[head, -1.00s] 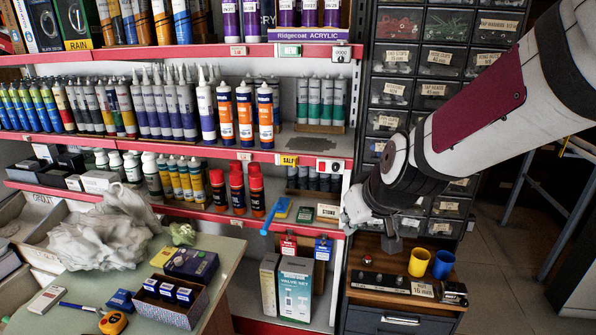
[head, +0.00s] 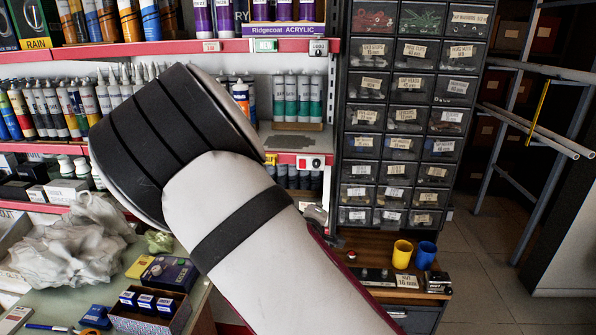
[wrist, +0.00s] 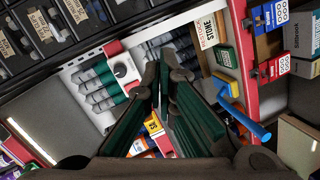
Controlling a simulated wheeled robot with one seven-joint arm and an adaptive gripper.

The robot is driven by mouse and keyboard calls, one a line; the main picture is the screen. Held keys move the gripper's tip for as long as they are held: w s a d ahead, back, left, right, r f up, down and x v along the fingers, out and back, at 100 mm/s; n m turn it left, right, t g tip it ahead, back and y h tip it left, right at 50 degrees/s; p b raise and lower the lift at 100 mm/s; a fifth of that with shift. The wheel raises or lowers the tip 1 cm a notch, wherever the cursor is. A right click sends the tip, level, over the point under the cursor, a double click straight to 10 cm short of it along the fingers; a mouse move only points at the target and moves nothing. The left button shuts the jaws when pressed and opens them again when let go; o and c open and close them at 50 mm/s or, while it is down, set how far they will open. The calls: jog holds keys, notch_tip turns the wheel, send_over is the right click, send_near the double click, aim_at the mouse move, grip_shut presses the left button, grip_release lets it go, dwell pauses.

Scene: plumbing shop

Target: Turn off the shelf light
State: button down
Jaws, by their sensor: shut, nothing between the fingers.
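My gripper (wrist: 159,62) is shut and empty in the wrist view, its dark fingertips together in front of the shelving. In the head view my arm hides it. A white plate with a dark round knob (wrist: 121,70) sits on a red shelf edge, left of the fingertips and apart from them. In the head view a white plate with red parts (head: 310,162) is on the middle shelf edge. A green rocker switch (head: 264,45) in a pale frame is on the upper shelf edge. A bright strip (wrist: 31,141) glows at lower left in the wrist view. I cannot tell which control works the light.
Green-and-grey tubes (head: 297,98) stand between the shelves. A drawer cabinet (head: 340,140) is to the right, with yellow (head: 402,254) and blue (head: 425,256) cups below. A blue-handled tool (wrist: 245,118) juts out near my fingers.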

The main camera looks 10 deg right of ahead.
aim_at(303, 164)
jog(key=w+a+r+n+t, duration=0.2)
jog(key=a+r+n+t, duration=0.1)
jog(key=a+n+t, duration=0.1)
jog(key=shift+w+a+n+t, duration=0.15)
jog(key=shift+a+n+t, duration=0.25)
jog(key=shift+a+n, duration=0.25)
jog(key=shift+w+d, duration=0.1)
jog(key=shift+d, duration=0.05)
jog(key=x, duration=1.4)
jog(key=shift+f, duration=0.1)
